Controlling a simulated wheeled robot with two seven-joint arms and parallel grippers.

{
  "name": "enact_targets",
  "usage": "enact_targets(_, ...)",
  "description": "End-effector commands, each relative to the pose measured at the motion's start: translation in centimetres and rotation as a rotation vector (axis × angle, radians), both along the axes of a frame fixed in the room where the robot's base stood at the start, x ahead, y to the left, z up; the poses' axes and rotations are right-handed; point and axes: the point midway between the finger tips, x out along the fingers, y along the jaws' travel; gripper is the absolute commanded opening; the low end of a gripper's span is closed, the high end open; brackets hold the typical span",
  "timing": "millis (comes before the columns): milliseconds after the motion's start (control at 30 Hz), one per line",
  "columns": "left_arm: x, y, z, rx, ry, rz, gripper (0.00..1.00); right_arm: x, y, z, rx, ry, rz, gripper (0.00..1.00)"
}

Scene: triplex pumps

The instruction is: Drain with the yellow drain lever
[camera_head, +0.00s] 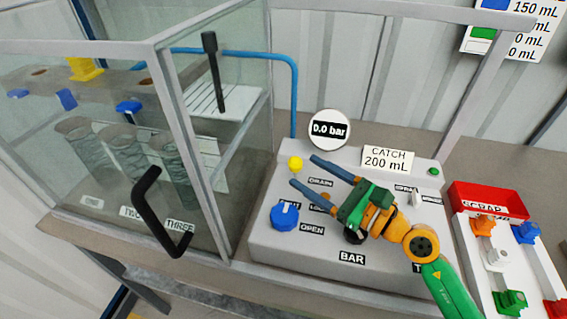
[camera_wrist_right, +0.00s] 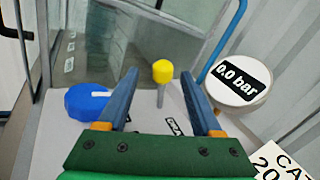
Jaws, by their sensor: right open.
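The yellow drain lever (camera_head: 295,163) stands upright on the grey control panel, close to the DRAIN label (camera_head: 320,182). In the right wrist view its yellow knob (camera_wrist_right: 162,71) on a short grey stem shows in the gap between my fingers, just beyond their tips. My right gripper (camera_head: 305,171) is open and empty, with its two blue fingers reaching left over the panel; the same fingers show in the wrist view (camera_wrist_right: 160,85). I cannot tell whether they touch the lever. My left gripper is not in view.
A blue knob (camera_head: 285,217) sits near the fingers by the OPEN label. A round gauge (camera_head: 330,129) reads 0.0 bar, and a sign (camera_head: 387,160) reads CATCH 200 mL. A glass cabinet with a black handle (camera_head: 146,205) stands left. A red scrap tray (camera_head: 487,198) is right.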

Motion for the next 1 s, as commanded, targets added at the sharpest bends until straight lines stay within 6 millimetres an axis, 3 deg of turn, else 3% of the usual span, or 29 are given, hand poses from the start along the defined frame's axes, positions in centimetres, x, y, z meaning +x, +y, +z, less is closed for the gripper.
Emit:
enact_targets(100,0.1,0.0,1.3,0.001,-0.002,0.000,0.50,1.9,1.9,0.6,0.006,-0.002,0.000,0.67)
enact_targets(300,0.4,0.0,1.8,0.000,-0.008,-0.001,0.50,4.5,4.3,0.3,0.006,-0.001,-0.002,0.67)
enact_targets(700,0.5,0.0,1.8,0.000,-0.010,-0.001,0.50,5.4,5.2,0.1,0.003,0.000,0.000,0.67)
enact_targets(767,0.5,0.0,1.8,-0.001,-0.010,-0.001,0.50,5.4,5.2,0.1,0.003,0.000,0.000,0.56)
enact_targets(967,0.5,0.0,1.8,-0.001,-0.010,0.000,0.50,5.4,5.2,0.1,0.003,0.000,0.000,0.02)
enact_targets(1000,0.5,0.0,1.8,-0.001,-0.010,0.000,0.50,5.4,5.2,0.1,0.003,0.000,0.000,0.00)
